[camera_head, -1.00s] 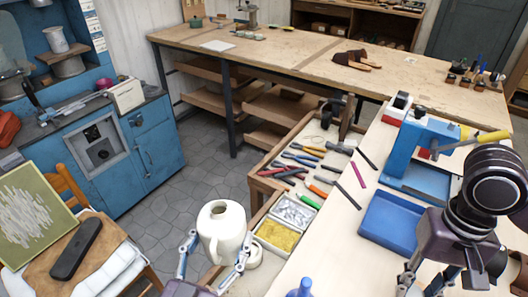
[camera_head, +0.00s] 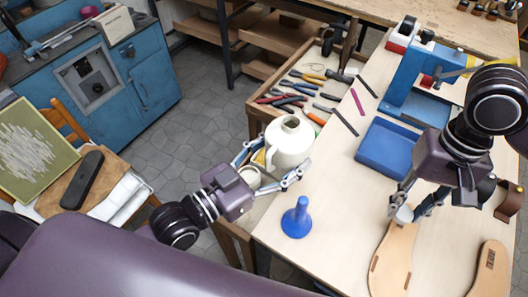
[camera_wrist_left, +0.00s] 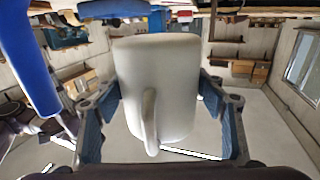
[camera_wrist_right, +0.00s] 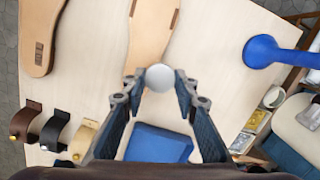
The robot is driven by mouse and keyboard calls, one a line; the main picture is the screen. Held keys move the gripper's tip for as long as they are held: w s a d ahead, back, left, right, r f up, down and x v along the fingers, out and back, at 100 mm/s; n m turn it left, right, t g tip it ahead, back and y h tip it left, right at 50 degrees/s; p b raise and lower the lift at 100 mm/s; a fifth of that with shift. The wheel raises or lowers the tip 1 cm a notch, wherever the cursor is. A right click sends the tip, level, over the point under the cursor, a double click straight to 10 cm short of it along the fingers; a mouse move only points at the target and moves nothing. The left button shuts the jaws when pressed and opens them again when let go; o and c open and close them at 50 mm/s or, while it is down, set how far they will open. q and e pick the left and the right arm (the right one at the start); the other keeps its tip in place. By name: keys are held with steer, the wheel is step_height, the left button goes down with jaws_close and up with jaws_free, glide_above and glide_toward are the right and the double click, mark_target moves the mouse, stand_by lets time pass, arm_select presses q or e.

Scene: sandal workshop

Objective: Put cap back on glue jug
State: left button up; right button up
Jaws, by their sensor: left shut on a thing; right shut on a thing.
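The white glue jug (camera_head: 289,146) is upright at the table's left edge, its open mouth bare. My left gripper (camera_head: 270,165) is shut around its body. In the left wrist view, the jug (camera_wrist_left: 165,85) fills the space between the fingers, its handle toward the camera. My right gripper (camera_head: 416,211) is shut on a small whitish round cap (camera_head: 404,214), above the table near a sandal sole. The cap (camera_wrist_right: 160,78) also shows between the fingertips in the right wrist view. The cap is well to the right of the jug, apart from it.
A blue flared object (camera_head: 297,218) stands on the table (camera_head: 335,190) in front of the jug. A blue tray (camera_head: 388,148) lies between jug and right gripper. Sandal soles (camera_head: 393,262) lie at front right. A tool box with pliers (camera_head: 285,97) and a blue press (camera_head: 410,85) are behind.

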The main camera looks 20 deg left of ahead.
arm_select(q)
steer(key=shift+w+d+r+m+g+h, duration=0.1)
steer(key=shift+w+d+m+g+h, duration=0.2)
steer(key=shift+d, duration=0.2)
steer(key=shift+w+d+r+m+g+h, duration=0.1)
steer(key=shift+w+d+m+g+h, duration=0.15)
steer(key=shift+d, duration=0.25)
steer(key=shift+s, duration=0.1)
steer(key=shift+f, duration=0.1)
arm_select(e)
steer(key=w+a+r+m, duration=0.65)
steer(key=a+r, duration=0.25)
steer(key=a, duration=0.2)
step_height(320, 180, up, 10)
steer(key=m+y, duration=0.1)
steer(key=m, duration=0.5)
glide_above(303, 127)
steer(key=shift+r+t, duration=0.1)
steer(key=shift+t, duration=0.3)
steer(key=shift+f, duration=2.05)
